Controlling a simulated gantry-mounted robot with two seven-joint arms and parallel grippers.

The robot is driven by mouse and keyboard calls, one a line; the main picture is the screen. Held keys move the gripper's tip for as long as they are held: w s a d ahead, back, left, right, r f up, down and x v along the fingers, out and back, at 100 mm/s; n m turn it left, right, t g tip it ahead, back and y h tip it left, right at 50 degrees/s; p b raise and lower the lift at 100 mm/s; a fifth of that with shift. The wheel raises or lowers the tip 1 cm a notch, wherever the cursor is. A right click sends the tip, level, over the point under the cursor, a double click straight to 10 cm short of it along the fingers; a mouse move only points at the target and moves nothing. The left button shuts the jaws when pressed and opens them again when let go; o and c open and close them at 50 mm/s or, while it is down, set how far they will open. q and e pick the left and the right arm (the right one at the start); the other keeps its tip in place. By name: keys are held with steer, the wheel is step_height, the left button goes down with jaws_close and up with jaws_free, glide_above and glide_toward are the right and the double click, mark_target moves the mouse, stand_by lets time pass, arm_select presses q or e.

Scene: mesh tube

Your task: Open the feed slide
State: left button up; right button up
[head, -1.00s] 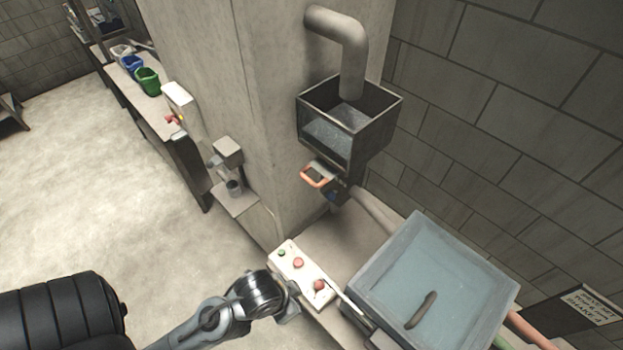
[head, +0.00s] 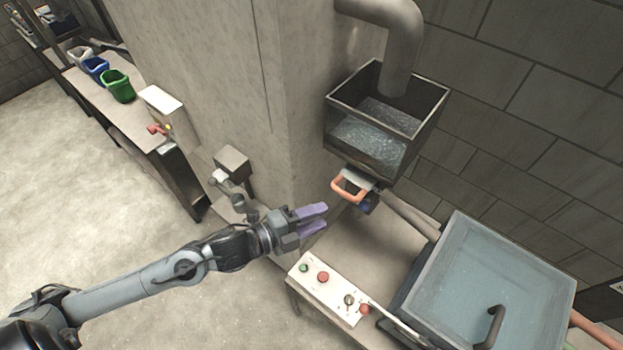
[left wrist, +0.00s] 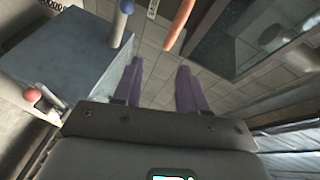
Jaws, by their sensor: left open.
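The feed slide shows as a metal plate with an orange loop handle (head: 350,188) under the hopper (head: 388,120), which has a glass front and grey material inside. My left gripper (head: 318,220) is open and empty, just left of and below the handle in the head view, apart from it. In the left wrist view the two purple fingers (left wrist: 159,88) are spread with nothing between them. The orange handle (left wrist: 179,25) shows beyond the fingertips, near the top. How far the slide is pulled out I cannot tell. My right gripper is not in view.
A control panel (head: 335,290) with buttons lies below the gripper. A clear-topped box (head: 500,275) stands at right. A concrete pillar (head: 215,90) stands behind the arm. A bench (head: 130,118) with bins is at far left.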

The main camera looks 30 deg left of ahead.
mark_target(340, 194)
arm_select(q)
steer(key=shift+m, duration=0.9)
steer(key=w, duration=0.3)
steer(key=w+d+p, duration=0.1)
steer(key=w, duration=0.2)
steer(key=w+d, duration=0.1)
steer(key=w, duration=0.3)
steer(key=shift+w+f, duration=0.1)
steer(key=shift+f, duration=0.25)
steer(key=shift+p+x, duration=0.3)
steer(key=shift+x, duration=0.45)
steer(key=shift+f, duration=0.15)
jaws_close()
